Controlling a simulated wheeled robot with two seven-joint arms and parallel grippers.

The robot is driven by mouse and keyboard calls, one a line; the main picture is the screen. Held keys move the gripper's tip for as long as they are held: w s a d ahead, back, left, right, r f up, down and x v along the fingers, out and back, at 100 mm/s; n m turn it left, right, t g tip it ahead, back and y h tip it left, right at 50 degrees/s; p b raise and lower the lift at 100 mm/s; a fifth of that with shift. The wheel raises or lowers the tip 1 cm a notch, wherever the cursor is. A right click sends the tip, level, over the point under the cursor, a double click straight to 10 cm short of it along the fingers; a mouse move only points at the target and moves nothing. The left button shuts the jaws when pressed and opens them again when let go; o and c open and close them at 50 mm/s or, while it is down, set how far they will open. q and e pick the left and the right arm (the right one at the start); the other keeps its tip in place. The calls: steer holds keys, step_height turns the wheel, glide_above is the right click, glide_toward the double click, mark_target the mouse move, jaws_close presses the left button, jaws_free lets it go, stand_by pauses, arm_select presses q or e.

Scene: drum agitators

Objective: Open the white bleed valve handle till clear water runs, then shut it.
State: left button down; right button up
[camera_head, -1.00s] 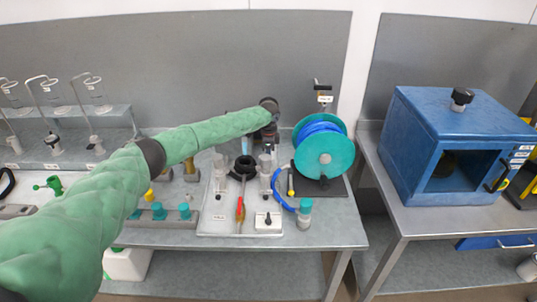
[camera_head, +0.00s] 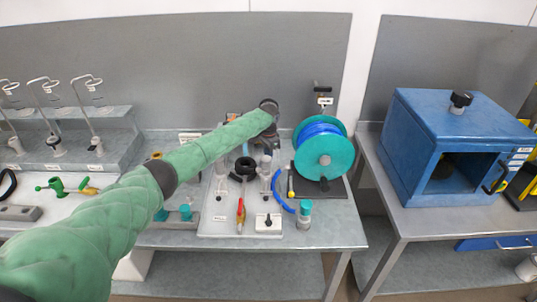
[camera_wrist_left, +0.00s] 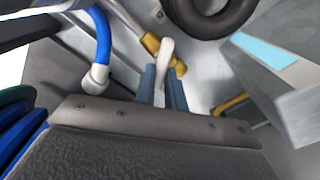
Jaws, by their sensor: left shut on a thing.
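The white bleed valve handle (camera_wrist_left: 166,52) shows in the left wrist view, beside brass fittings (camera_wrist_left: 150,42). My left gripper (camera_wrist_left: 162,80) has its two blue-grey fingers closed around the handle's lower part. In the head view, my green-sleeved left arm reaches across the bench to its far side, left of the hose reel. There the dark wrist hides the handle and most of the valve. I cannot see any running water or its colour. My right gripper is not in view.
A teal reel with blue hose (camera_head: 325,150) stands right of my left wrist. A white tray (camera_head: 212,227) holds clear cylinders, a black ring and a red-handled tool. A capped jar (camera_head: 304,214) stands at the front. A blue cabinet (camera_head: 440,140) is on the right bench.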

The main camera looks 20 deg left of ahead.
arm_select(q)
steer(key=n+p, duration=0.1)
steer(key=n, duration=0.3)
steer(key=shift+w+a+r+n+p, duration=0.15)
steer(key=shift+r+n+p, duration=0.05)
steer(key=shift+n+p, duration=0.15)
steer(key=n+p, duration=0.1)
steer(key=n, duration=0.3)
steer(key=shift+w+a+p, duration=0.1)
steer(key=shift+a+p, duration=0.1)
steer(key=shift+p, duration=0.15)
steer(key=shift+n, duration=0.25)
steer(key=shift+a+n+p, duration=0.1)
steer(key=shift+n+p, duration=0.3)
steer(key=shift+n, duration=0.3)
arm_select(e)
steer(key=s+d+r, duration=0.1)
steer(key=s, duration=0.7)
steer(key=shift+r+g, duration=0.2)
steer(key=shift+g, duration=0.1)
arm_select(q)
steer(key=c, duration=1.6)
jaws_free()
steer(key=shift+c, duration=0.2)
steer(key=shift+o, duration=0.9)
steer(key=shift+f, duration=0.1)
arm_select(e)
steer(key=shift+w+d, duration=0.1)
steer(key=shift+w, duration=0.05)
